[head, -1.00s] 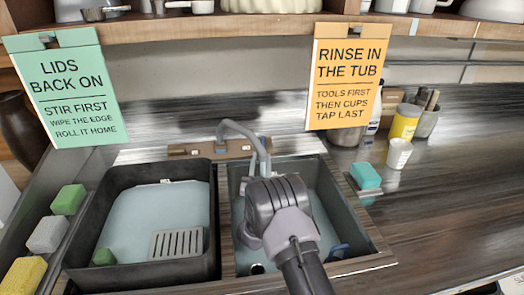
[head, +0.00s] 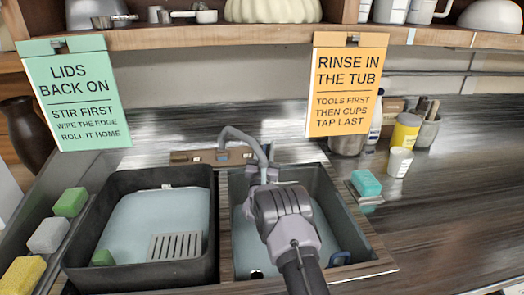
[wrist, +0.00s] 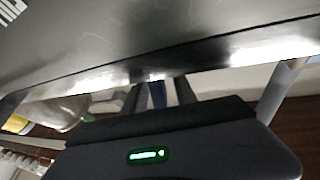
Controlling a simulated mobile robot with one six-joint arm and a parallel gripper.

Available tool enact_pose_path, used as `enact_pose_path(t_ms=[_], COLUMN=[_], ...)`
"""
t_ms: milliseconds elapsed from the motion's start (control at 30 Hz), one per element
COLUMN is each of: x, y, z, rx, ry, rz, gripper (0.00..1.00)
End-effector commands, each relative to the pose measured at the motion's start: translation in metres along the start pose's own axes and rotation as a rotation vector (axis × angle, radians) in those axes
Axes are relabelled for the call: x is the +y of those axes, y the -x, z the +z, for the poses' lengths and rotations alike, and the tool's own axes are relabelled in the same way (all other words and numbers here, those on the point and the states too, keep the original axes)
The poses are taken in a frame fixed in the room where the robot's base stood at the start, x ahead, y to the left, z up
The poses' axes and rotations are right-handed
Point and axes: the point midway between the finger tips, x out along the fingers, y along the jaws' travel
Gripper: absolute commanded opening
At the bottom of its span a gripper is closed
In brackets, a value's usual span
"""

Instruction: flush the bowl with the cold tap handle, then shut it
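The grey tap (head: 243,140) rises from a brown back plate behind the sink, its spout curving over the right basin (head: 334,205). A small blue mark (head: 222,155) shows on the plate left of the spout's foot; I cannot tell whether it is the cold handle. My gripper (head: 262,176) is at the spout's end over the right basin, its fingers mostly hidden by my wrist in the head view. In the wrist view the gripper body with a green light fills the lower part, with thin dark fingers (wrist: 160,94) beyond it. No running water is discernible.
The left basin (head: 95,215) holds pale liquid, a grey slotted plate (head: 176,246) and a green block (head: 103,258). A blue item (head: 340,258) lies at the right basin's near corner. Two signs hang above. A teal sponge (head: 366,183) and cups stand at right.

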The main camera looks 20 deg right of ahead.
Motion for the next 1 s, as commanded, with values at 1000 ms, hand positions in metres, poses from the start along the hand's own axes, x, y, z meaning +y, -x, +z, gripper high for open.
enact_pose_path(t_ms=[1000], x=[0.0033], y=[-0.0028], z=[-0.0006], rx=[0.000], ry=[-0.030], rz=[0.132], gripper=[0.00])
